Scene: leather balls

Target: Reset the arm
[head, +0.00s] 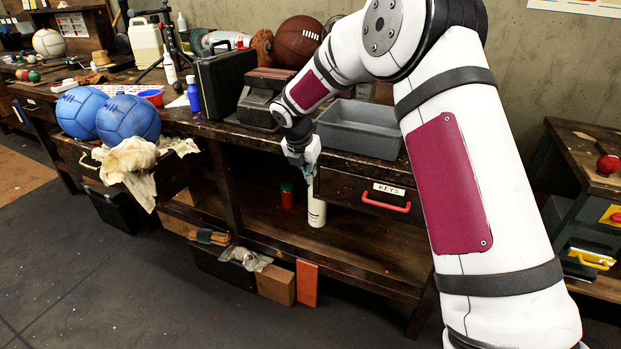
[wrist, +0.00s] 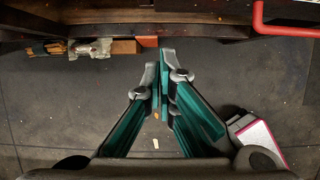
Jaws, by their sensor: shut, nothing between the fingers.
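My gripper (head: 306,180) hangs pointing down at the front edge of the workbench, left of the drawer labelled KEYS. In the wrist view my gripper (wrist: 163,92) is shut, its teal-padded fingers together with nothing between them. Below it in that view is dark floor. My white arm with dark red panels reaches in from the right of the head view and hides part of the bench.
A grey tray (head: 360,128) stands on the bench beside my arm. A red drawer handle (head: 386,205) sticks out close to the gripper. An open drawer at left holds two blue balls (head: 128,119) and a cloth (head: 130,160). A white bottle (head: 317,208) stands on the lower shelf.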

